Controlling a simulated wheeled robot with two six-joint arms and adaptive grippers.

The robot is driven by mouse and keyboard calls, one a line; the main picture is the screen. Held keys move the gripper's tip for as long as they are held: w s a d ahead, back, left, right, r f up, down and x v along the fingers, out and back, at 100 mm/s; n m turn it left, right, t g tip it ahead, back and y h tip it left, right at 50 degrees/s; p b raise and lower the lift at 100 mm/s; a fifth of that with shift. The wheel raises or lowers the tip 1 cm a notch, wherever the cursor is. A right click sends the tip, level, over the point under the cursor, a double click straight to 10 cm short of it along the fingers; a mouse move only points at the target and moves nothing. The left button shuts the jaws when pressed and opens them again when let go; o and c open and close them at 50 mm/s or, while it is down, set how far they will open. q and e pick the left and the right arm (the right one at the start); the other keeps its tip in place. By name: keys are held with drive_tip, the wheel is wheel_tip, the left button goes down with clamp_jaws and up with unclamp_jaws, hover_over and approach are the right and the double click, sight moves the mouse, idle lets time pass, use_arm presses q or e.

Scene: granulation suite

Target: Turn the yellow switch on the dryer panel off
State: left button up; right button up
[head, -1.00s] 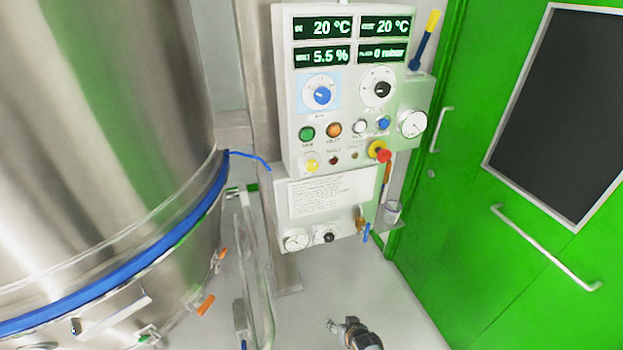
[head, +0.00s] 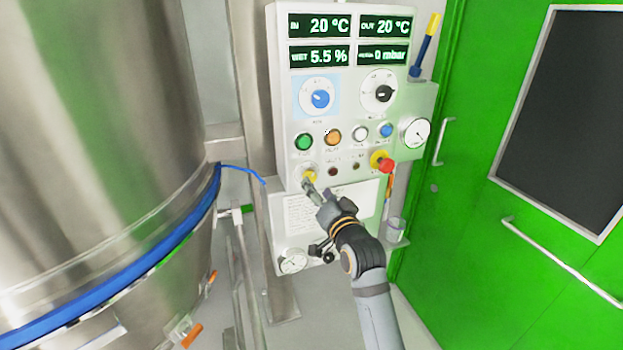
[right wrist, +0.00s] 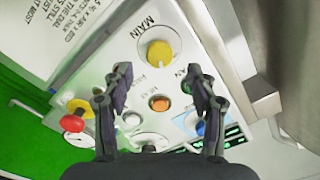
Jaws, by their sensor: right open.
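The dryer panel (head: 349,112) is a pale box in the head view. Its yellow switch (head: 309,175) is at the lower left, partly covered by my right gripper (head: 311,187). In the right wrist view the yellow switch (right wrist: 159,55) is a round knob under the label "MAIN". My right gripper (right wrist: 158,80) is open and empty there, its two fingers apart to the left and right, just short of the knob in the picture. I cannot tell if they touch the panel. My left gripper is out of view.
A red emergency button (head: 387,166) on a yellow base is right of the switch. Green (head: 304,142) and orange (head: 333,137) buttons sit above it. A steel vessel (head: 100,120) stands at left, a green door (head: 465,230) at right.

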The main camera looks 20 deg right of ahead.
sight(311, 179)
drive_tip(key=w, duration=0.5)
drive_tip(key=shift+w+a+p, duration=0.1)
drive_tip(key=shift+w+p, duration=0.2)
drive_tip(key=c, duration=1.2)
drive_tip(key=shift+o, duration=0.2)
drive_tip(key=shift+r+n+p, duration=0.1)
drive_tip(key=shift+n+p, duration=0.75)
drive_tip(key=shift+n, duration=0.25)
drive_tip(key=n+p, duration=0.1)
drive_tip(key=n, duration=0.2)
drive_tip(key=shift+n+p, duration=0.3)
drive_tip(key=shift+p, duration=0.1)
drive_tip(key=n+p, duration=0.1)
drive_tip(key=n, duration=0.2)
drive_tip(key=shift+n+p, duration=0.4)
drive_tip(key=shift+n, duration=1.3)
